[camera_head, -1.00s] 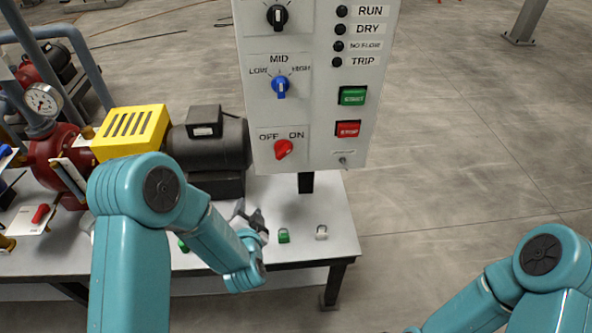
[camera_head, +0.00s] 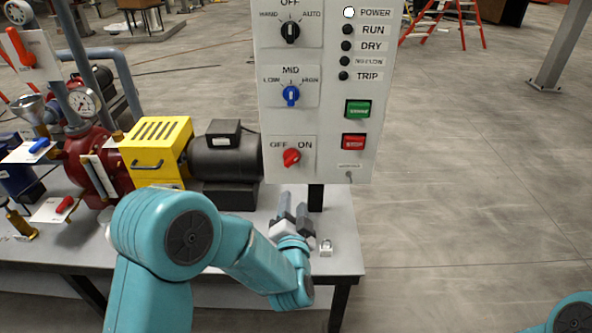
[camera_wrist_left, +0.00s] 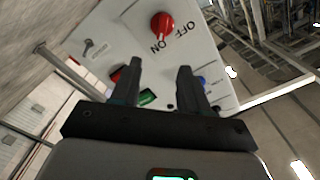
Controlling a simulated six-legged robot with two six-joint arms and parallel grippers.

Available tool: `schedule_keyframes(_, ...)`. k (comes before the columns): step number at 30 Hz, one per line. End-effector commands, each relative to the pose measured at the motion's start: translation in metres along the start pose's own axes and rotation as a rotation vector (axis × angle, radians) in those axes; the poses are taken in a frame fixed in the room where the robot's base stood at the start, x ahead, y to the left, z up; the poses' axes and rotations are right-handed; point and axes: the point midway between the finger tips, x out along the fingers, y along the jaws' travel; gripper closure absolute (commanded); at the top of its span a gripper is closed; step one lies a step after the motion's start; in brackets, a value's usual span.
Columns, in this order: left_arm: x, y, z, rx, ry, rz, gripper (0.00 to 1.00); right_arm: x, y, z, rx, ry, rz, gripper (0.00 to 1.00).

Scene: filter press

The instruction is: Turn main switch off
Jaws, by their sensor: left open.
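The main switch is a red knob (camera_head: 291,157) at the bottom left of the grey control panel (camera_head: 330,120), between OFF and ON labels. Its handle appears tilted toward ON. In the left wrist view the red knob (camera_wrist_left: 162,25) shows beyond the fingertips, with its labels. My left gripper (camera_head: 293,206) is below the knob in the head view, fingers pointing up toward the panel. In the left wrist view the left gripper (camera_wrist_left: 159,66) is open and empty, apart from the knob. Of my right arm only a piece shows at the bottom right corner; its gripper is out of view.
The panel also has a blue selector (camera_head: 291,94), a black selector (camera_head: 290,32), a green button (camera_head: 357,110), a red button (camera_head: 354,141) and a lit POWER lamp (camera_head: 349,13). A padlock (camera_head: 326,247) lies on the table (camera_head: 345,262). A motor (camera_head: 228,160) stands left of the panel.

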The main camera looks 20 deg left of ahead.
Motion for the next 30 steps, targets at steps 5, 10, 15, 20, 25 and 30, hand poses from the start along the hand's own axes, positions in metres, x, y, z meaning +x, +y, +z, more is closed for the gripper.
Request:
schedule_keyframes(5, 0.036, -0.004, -0.001, -0.001, -0.004, -0.005, 0.55, -0.011, -0.004, 0.000, 0.000, 0.000, 0.000, 1.00)
schedule_keyframes(10, 0.077, -0.004, -0.001, -0.001, -0.005, -0.005, 0.55, -0.021, -0.007, 0.000, 0.000, 0.000, 0.000, 1.00)
schedule_keyframes(15, 0.114, -0.002, -0.001, 0.000, -0.004, -0.004, 0.55, -0.029, -0.010, 0.001, 0.000, 0.000, 0.000, 1.00)
schedule_keyframes(20, 0.138, -0.001, -0.001, -0.001, -0.003, -0.003, 0.55, -0.033, -0.012, 0.001, 0.000, 0.000, 0.000, 1.00)
schedule_keyframes(25, 0.150, 0.001, -0.001, 0.001, -0.003, -0.001, 0.55, -0.035, -0.013, 0.001, 0.000, 0.000, 0.000, 1.00)
schedule_keyframes(30, 0.153, 0.000, -0.001, 0.001, -0.002, -0.001, 0.55, -0.035, -0.013, 0.001, 0.000, 0.000, 0.000, 1.00)
